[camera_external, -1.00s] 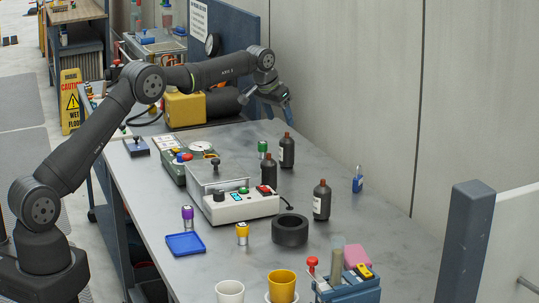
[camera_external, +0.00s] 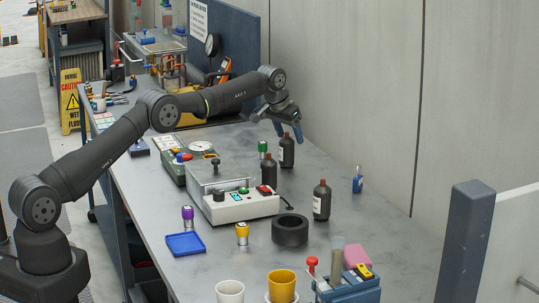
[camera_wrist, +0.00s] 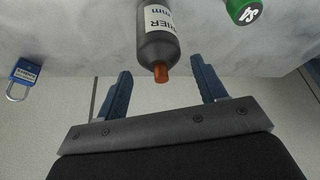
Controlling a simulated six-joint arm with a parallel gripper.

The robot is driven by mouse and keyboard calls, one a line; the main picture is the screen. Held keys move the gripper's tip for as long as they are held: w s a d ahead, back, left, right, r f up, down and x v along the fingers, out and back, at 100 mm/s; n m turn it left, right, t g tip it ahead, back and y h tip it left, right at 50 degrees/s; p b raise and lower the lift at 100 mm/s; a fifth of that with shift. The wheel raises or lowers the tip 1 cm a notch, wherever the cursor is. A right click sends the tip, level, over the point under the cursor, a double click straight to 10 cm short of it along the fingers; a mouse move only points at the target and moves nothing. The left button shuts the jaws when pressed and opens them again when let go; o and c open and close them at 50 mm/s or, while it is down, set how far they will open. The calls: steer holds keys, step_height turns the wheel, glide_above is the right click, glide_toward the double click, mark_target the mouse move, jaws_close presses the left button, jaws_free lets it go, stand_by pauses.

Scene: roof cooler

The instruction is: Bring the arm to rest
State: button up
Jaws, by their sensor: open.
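My gripper (camera_external: 289,136) is open and empty, up at the far right part of the table by the wall. Its blue fingers appear close to the cap of a brown bottle (camera_external: 287,154); I cannot tell whether they touch it. In the wrist view, my gripper (camera_wrist: 160,68) has its two fingers wide apart. A dark bottle (camera_wrist: 158,38) with a white label and orange cap shows between and beyond the fingertips, not gripped. My arm reaches low over the table from its base at the left.
A green-capped vial (camera_external: 263,149) and another brown bottle (camera_external: 269,170) stand near the gripper. A third bottle (camera_external: 321,200) and a blue padlock (camera_external: 358,182) are to the right. A white control box (camera_external: 240,205) stands mid-table. The wall (camera_external: 340,80) is close behind.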

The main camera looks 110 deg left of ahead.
steer(key=shift+w+d+r, duration=0.3)
steer(key=shift+d, duration=0.15)
steer(key=shift+w+d+r, duration=0.25)
steer(key=shift+d, duration=0.15)
steer(key=o, duration=0.8)
steer(key=w+d+r+m+t+y, duration=0.2)
steer(key=d, duration=0.9)
steer(key=w+d+r+m+t+y, duration=0.1)
steer(key=w+d+r+t+y, duration=0.15)
steer(key=d, duration=0.85)
steer(key=s+d+m+t, duration=0.15)
steer(key=s+d, duration=0.35)
steer(key=d, duration=0.8)
steer(key=s+d+m+t, duration=0.1)
steer(key=s+d+t, duration=0.25)
steer(key=d, duration=1.05)
steer(key=x, duration=0.9)
steer(key=shift+s+a+f, duration=0.15)
steer(key=shift+a+f, duration=0.25)
steer(key=shift+a, duration=0.2)
steer(key=shift+g, duration=0.25)
